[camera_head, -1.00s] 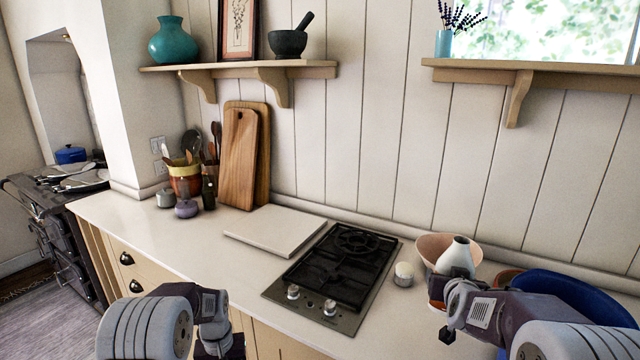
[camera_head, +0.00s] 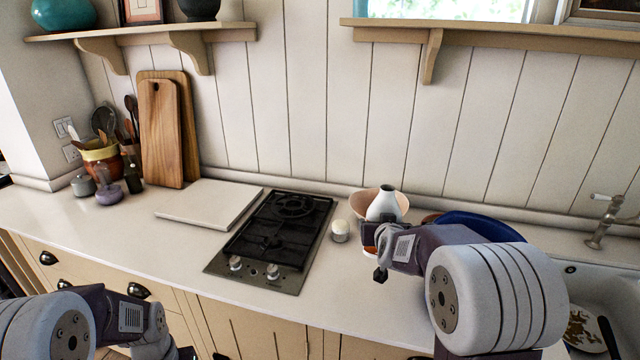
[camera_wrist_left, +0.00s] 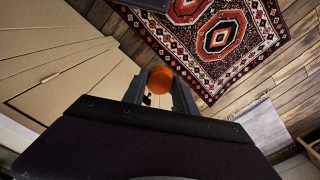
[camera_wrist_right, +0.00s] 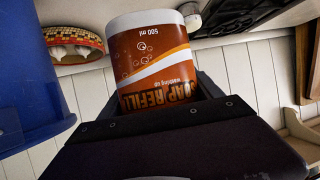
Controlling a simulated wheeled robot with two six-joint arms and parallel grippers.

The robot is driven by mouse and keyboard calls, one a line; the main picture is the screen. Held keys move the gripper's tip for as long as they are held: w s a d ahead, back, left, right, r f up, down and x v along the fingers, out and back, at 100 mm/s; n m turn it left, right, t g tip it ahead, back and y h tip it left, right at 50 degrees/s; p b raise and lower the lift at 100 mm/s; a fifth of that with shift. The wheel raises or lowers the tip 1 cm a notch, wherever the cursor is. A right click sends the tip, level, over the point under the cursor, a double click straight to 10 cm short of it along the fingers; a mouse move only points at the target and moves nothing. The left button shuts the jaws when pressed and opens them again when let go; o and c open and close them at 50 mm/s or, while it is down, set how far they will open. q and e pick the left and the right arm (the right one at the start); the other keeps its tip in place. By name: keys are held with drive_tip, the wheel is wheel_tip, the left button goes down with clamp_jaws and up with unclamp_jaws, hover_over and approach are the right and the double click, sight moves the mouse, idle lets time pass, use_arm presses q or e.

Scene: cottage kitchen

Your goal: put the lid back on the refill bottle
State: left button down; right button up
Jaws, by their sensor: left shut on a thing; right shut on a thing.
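The refill bottle (camera_head: 384,206) is white with an orange "soap refill" label and stands upright in the head view, its narrow neck bare with a dark opening on top. My right gripper (camera_wrist_right: 155,88) is shut on it; the label side (camera_wrist_right: 155,60) shows in the right wrist view. In the head view my right arm hides its lower part. The orange round lid (camera_wrist_left: 160,78) is between the fingers of my left gripper (camera_wrist_left: 160,90), which is shut on it, over the floor beside the cabinet fronts. In the head view my left gripper is mostly cut off at the bottom edge.
Behind the bottle is a pinkish bowl (camera_head: 362,202); right of it is a large blue vessel (camera_head: 475,222). A small white-topped jar (camera_head: 340,231) stands beside the gas hob (camera_head: 275,238). The sink (camera_head: 600,285) is at the right. The counter's front left is clear.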

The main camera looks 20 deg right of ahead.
drive_tip(key=s+a+f+n+y, duration=0.2)
drive_tip(key=a+f+y, duration=0.1)
drive_tip(key=a, duration=0.8)
drive_tip(key=s+a+f+n+y, duration=0.3)
drive_tip(key=a+f, duration=0.2)
drive_tip(key=a, duration=0.6)
drive_tip(key=s+a+f+n+y, duration=0.2)
drive_tip(key=s+a+f+n, duration=0.1)
drive_tip(key=a, duration=0.8)
drive_tip(key=shift+s+a+f+y, duration=0.25)
drive_tip(key=shift+f+y, duration=0.15)
drive_tip(key=shift+f, duration=0.5)
